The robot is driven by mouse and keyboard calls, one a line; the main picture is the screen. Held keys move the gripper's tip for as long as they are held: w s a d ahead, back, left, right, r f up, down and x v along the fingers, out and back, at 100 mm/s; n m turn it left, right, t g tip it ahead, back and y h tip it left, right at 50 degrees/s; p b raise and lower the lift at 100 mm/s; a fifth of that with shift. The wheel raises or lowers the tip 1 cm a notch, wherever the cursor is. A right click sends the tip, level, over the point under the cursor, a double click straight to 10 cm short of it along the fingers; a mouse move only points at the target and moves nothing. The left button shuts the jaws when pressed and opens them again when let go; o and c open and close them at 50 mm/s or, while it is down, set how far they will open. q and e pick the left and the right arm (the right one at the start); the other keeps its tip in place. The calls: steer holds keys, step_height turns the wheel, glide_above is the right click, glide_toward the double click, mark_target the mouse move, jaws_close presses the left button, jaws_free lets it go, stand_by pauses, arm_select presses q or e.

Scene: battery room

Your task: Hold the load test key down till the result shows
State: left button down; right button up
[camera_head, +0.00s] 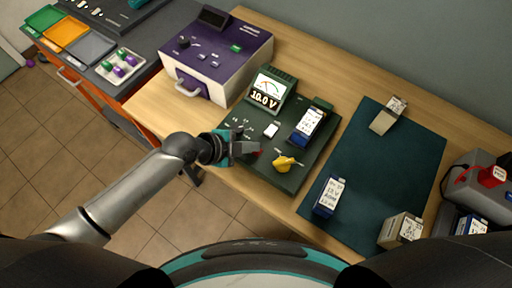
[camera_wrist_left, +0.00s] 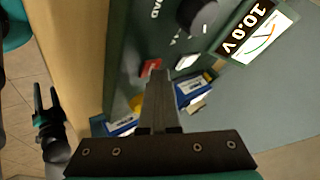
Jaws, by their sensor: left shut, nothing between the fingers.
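The green battery tester (camera_head: 235,168) stands on the wooden bench, its display (camera_head: 265,96) reading 10.0 V. A red key (camera_wrist_left: 150,67) and a white key (camera_wrist_left: 187,61) sit on its panel, below a black knob (camera_wrist_left: 197,15). Their labels are not readable. My left gripper (camera_head: 258,149) is shut and empty over the panel. In the left wrist view its fingertips (camera_wrist_left: 159,74) are beside the red key; I cannot tell whether they touch it. In the head view the gripper mostly hides the red key. My right gripper (camera_wrist_left: 46,100) appears with fingers apart, off the bench.
A blue-and-white battery (camera_head: 308,124) and a yellow knob (camera_head: 287,163) are on the tester. A purple-and-white unit (camera_head: 217,62) stands behind left. Several batteries lie on the dark mat (camera_head: 370,170) to the right. A grey case (camera_head: 478,173) is at the far right.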

arm_select(q)
steer(key=shift+r+p, duration=0.7)
steer(key=shift+r, duration=0.1)
step_height(320, 180, up, 5)
steer(key=p, duration=0.4)
steer(key=shift+r+p, duration=0.1)
steer(key=shift+p, duration=0.25)
